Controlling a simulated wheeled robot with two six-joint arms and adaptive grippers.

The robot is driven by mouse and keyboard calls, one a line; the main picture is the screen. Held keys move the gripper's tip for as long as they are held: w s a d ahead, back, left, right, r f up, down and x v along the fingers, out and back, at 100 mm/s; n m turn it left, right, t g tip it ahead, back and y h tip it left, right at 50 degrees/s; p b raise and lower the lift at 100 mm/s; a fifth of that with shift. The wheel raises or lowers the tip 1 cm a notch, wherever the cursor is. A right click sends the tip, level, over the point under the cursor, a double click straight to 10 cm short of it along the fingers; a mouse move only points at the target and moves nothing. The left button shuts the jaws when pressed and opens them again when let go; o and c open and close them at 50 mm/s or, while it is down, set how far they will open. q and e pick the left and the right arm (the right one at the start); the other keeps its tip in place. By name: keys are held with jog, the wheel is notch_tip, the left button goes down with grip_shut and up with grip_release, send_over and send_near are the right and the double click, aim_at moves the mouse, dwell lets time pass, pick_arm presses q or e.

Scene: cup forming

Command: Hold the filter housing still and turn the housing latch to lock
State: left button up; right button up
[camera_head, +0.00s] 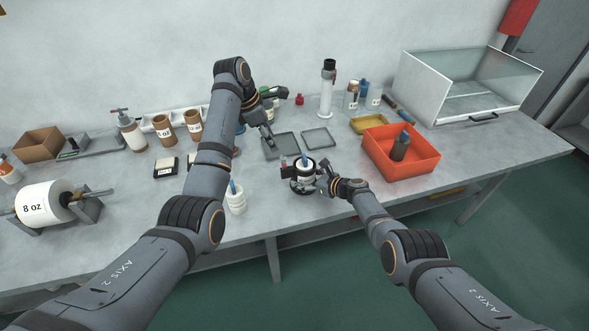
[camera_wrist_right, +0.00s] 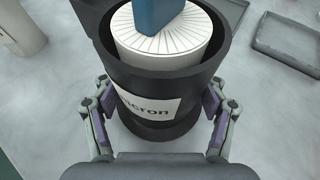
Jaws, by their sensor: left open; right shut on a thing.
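The filter housing (camera_head: 302,186) is a black upright cup near the front edge of the table. In the right wrist view the housing (camera_wrist_right: 150,105) has a white label ending in "cron". A white pleated filter (camera_wrist_right: 165,38) with a blue top sits inside it. My right gripper (camera_head: 323,183) is shut on the housing, one finger on each side. My left gripper (camera_head: 268,132) is open, beyond and left of the housing, near a grey tray, apart from the housing. A small dark part with red (camera_head: 284,168) is at the housing's left; I cannot tell whether it is the latch.
An orange bin (camera_head: 422,165) holding a dark bottle stands to the right. Grey trays (camera_head: 318,137) lie behind the housing. A white filter with a blue top (camera_head: 236,203) stands to the left, near my left arm. Bottles and cups line the back.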

aim_at(283, 158)
pick_arm(q)
jog(key=d+f+m, duration=0.1)
jog(key=f+m, duration=0.2)
jog(key=m, duration=0.5)
jog(key=w+d+f+m+t+y, duration=0.1)
jog(key=f+m, duration=0.3)
jog(key=m, duration=0.5)
jog(key=w+d+f+m+t+y, duration=0.1)
jog(key=f+m, duration=0.2)
jog(key=m, duration=0.5)
jog(key=shift+d+f+m, duration=0.15)
jog(key=shift+f+m, duration=0.15)
jog(key=shift+f, duration=0.05)
